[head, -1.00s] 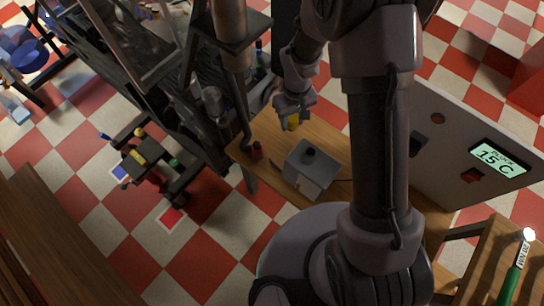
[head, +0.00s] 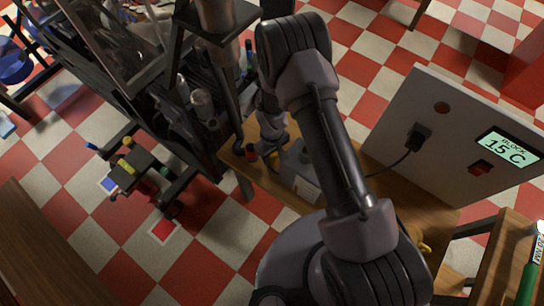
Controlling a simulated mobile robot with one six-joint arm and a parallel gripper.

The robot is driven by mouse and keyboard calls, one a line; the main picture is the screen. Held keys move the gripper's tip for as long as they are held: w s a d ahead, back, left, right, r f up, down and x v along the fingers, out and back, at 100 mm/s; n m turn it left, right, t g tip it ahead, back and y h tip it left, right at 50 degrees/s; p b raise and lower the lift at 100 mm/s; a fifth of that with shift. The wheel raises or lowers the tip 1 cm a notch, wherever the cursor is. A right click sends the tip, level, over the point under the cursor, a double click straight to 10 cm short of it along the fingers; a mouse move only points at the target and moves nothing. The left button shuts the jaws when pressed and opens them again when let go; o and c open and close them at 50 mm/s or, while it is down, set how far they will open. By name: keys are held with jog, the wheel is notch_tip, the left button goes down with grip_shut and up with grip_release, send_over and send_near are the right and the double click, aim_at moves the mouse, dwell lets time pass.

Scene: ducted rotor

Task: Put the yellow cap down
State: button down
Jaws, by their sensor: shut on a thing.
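The yellow cap (head: 274,156) is a small yellow patch under my gripper (head: 275,146), low over the wooden bench (head: 232,160) and beside the grey box (head: 284,178). My gripper is shut on the cap. My own arm crosses in front and hides part of the box. The view is too small to tell whether the cap touches the bench.
A small red-topped item (head: 250,153) stands close left of the cap. A white panel (head: 450,130) reading 15 C, with a black plug and cable, stands at the right. A dark metal frame (head: 140,110) rises behind left. A small stand (head: 140,175) is on the checkered floor.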

jog(key=shift+r, duration=0.1)
jog(key=c, duration=0.9)
grip_release()
